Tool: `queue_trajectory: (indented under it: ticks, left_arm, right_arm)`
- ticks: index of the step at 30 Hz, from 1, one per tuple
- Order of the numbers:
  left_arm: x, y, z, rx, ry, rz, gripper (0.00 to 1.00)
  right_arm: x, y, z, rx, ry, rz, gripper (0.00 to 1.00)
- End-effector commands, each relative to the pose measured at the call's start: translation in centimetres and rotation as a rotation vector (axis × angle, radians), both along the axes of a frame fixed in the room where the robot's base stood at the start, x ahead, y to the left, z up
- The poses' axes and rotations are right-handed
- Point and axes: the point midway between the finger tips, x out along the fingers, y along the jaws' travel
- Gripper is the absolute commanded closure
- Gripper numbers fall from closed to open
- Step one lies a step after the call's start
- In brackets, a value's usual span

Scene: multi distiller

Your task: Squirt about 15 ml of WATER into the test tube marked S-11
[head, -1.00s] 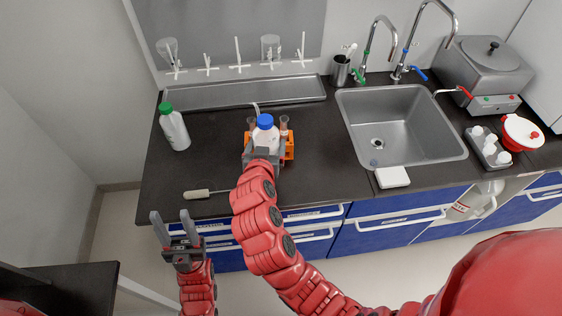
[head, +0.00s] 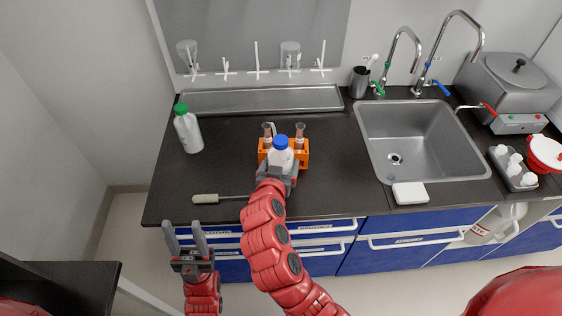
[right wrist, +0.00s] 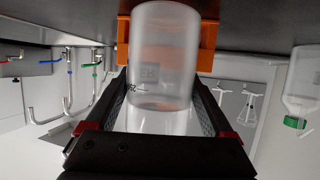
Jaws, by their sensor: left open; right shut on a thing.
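My right gripper (head: 276,174) is shut on a white squeeze bottle (head: 282,159) with a blue cap and a thin pale spout; its label is unreadable. The bottle also fills the middle of the right wrist view (right wrist: 162,60), between the fingers. It is held in front of an orange rack (head: 303,153) and hides the rack's middle. Two test tubes show in the rack, a left one (head: 267,132) and a right one (head: 300,131). Their marks are too small to read, so I cannot tell which is S-11. My left gripper (head: 186,238) is open and empty, in front of the counter edge.
A green-capped bottle (head: 188,132) stands at the left of the counter (head: 230,150). A pale-handled tool (head: 205,198) lies near the front edge. The sink (head: 395,160) and a white block (head: 410,193) are on the right. A metal tray (head: 240,101) lies along the back.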

Motion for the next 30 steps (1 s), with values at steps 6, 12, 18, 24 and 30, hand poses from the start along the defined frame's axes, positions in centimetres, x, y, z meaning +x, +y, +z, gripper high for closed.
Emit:
queue_trajectory:
  ticks: [6, 12, 18, 24, 30]
  left_arm:
    - [0.00, 0.00, -0.51, 0.000, 0.000, 0.000, 0.50]
    - [-0.01, 0.00, -0.46, 0.000, 0.000, 0.000, 0.50]
    - [0.00, 0.00, -0.70, 0.000, 0.000, 0.000, 0.50]
    - [0.00, 0.00, -1.17, 0.000, 0.000, 0.000, 0.50]
    - [0.00, 0.00, -1.30, 0.000, 0.000, 0.000, 0.50]
  right_arm:
    - [0.03, 0.01, -0.30, 0.001, -0.003, 0.001, 0.44]
    - [0.03, 0.01, -0.26, 0.001, -0.003, 0.001, 0.44]
    - [0.03, 0.01, -0.31, 0.001, -0.003, 0.000, 0.44]
    - [0.01, 0.02, -0.30, 0.001, -0.003, 0.000, 0.44]
    - [0.01, 0.01, -0.17, 0.002, -0.002, 0.000, 0.44]
